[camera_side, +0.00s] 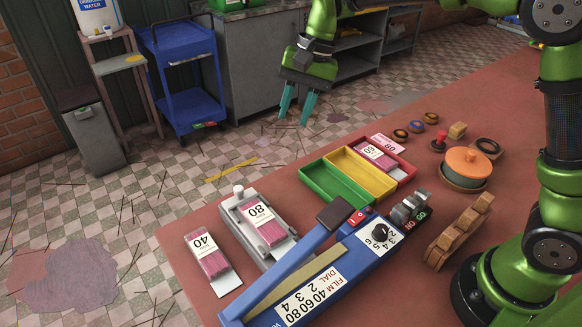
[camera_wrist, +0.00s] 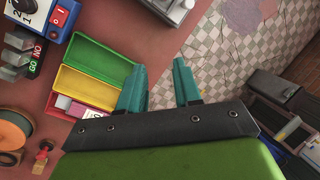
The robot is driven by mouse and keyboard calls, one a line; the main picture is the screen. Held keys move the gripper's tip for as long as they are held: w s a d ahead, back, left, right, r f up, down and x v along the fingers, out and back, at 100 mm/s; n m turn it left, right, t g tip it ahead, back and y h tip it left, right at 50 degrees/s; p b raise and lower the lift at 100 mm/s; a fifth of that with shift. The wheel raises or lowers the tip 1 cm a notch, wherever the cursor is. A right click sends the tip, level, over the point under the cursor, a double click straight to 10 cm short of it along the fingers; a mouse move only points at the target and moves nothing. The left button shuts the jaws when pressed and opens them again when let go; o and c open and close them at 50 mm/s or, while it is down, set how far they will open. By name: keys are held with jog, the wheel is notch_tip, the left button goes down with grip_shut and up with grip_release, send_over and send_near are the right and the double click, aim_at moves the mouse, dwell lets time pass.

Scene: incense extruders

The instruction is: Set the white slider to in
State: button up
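A grey tray-like fixture (camera_side: 238,222) on the red-brown table has a small white knob (camera_side: 238,190) at its far left end, which looks like the white slider. A pack marked 80 (camera_side: 262,222) lies in the fixture. I cannot tell for sure whether the slider is in or out. Part of the grey fixture shows at the top edge of the wrist view (camera_wrist: 168,12). My gripper (camera_side: 296,108), with teal fingers, is open and empty, high up and apart from the fixture. Its fingers also show in the wrist view (camera_wrist: 159,70).
A blue machine (camera_side: 345,262) with a dial and a long lever stands right of the fixture. Green (camera_side: 325,182), yellow and red bins sit behind it. A pack marked 40 (camera_side: 212,262) lies left of the fixture. An orange-lidded pot (camera_side: 468,162) and wooden rack (camera_side: 458,232) are at right.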

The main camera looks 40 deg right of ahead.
aim_at(239, 188)
jog(key=w+a+m+g+y, duration=0.1)
jog(key=w+a+m+g, duration=0.1)
jog(key=w+a+m, duration=0.35)
jog(key=shift+m, duration=0.45)
jog(key=x, duration=1.6)
jog(key=shift+s+a+r, duration=0.1)
jog(key=shift+s+a, duration=0.2)
jog(key=shift+a, duration=0.15)
grip_shut()
